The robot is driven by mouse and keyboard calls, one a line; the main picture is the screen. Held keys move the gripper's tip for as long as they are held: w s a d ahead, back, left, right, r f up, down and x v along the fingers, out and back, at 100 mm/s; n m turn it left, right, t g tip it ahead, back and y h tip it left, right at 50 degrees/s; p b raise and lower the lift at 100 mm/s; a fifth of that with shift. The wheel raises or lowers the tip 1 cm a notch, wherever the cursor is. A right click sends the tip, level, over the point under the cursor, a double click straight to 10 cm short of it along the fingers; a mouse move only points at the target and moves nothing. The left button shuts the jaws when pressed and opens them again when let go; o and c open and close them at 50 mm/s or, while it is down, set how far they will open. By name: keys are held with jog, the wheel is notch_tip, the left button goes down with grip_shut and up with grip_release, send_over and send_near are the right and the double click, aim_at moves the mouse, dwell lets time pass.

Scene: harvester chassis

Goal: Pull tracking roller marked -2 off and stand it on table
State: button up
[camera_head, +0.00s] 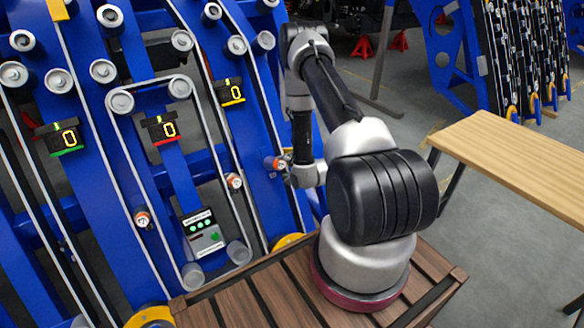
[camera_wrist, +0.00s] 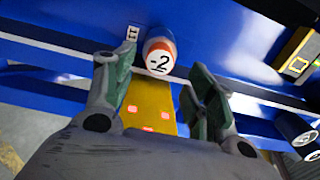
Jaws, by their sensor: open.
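The tracking roller marked -2 (camera_wrist: 160,62) shows in the wrist view, its white face ringed in orange, mounted on a blue chassis panel. My gripper (camera_wrist: 158,88) is open, its two fingers apart, with the roller just beyond and between the fingertips; the fingers do not appear to grip it. In the head view my gripper (camera_head: 291,180) is by the blue chassis, close to an orange-and-white roller (camera_head: 273,163) whose marking is too small to read. The light wooden table (camera_head: 515,160) stands at the right, its visible top bare.
The blue chassis (camera_head: 90,190) carries belts, grey rollers and several small displays reading 0. Other orange-ringed rollers (camera_head: 234,181) sit nearby. A box with green lights (camera_head: 202,232) is lower down. A yellow plate (camera_wrist: 152,105) lies behind my fingers. Open floor separates me from the table.

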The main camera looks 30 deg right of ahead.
aim_at(281, 165)
jog(key=shift+x, duration=3.5)
jog(key=c, duration=0.9)
jog(key=shift+v, duration=5.35)
jog(key=shift+r, duration=0.1)
